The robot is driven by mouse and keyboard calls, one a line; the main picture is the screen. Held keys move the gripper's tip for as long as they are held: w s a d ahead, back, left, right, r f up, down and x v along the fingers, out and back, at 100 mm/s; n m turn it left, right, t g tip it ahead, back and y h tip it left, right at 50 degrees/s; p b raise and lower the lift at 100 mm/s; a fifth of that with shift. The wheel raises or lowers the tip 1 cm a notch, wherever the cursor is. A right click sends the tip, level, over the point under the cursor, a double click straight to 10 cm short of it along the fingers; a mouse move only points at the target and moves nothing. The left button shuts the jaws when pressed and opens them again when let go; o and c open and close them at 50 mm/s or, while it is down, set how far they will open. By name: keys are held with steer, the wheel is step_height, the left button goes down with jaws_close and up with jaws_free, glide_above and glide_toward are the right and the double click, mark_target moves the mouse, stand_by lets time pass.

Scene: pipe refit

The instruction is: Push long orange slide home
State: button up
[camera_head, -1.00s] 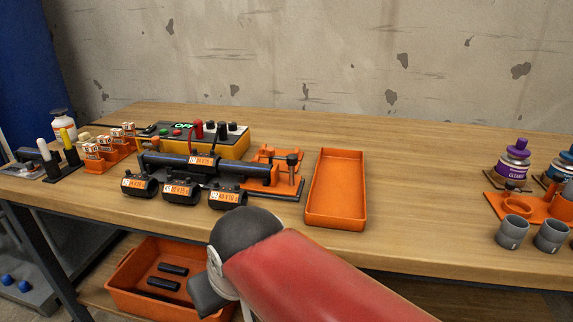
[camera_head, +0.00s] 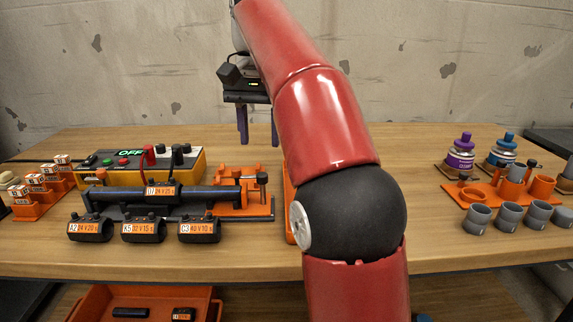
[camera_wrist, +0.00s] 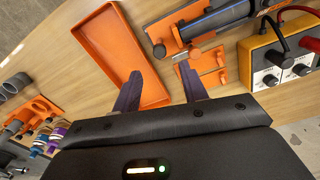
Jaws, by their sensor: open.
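An orange slide fixture (camera_head: 232,197) sits at the right end of the dark pipe (camera_head: 165,196) on the bench. It also shows in the wrist view (camera_wrist: 207,62), right of the fingertips, with an orange end block on the pipe. I cannot tell which orange piece is the long slide or how far in it sits. My gripper (camera_head: 259,143) is open and empty, pointing down, raised above and behind the fixture in the head picture. In the wrist view my gripper (camera_wrist: 161,74) has its fingers apart, over the bench between the orange tray and the fixture.
The orange tray (camera_wrist: 118,52) lies beside the fixture, mostly hidden by my arm in the head view. Labelled black couplers (camera_head: 143,231) stand in front of the pipe. A yellow control box (camera_head: 185,165) stands behind it. Grey fittings (camera_head: 509,216) and cans stand at right.

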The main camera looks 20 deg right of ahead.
mark_target(262, 174)
steer(key=shift+d+f, duration=0.15)
steer(key=shift+f, duration=0.15)
steer(key=shift+f+b, duration=0.55)
steer(key=shift+f, duration=2.95)
steer(key=shift+c, duration=0.4)
jaws_close()
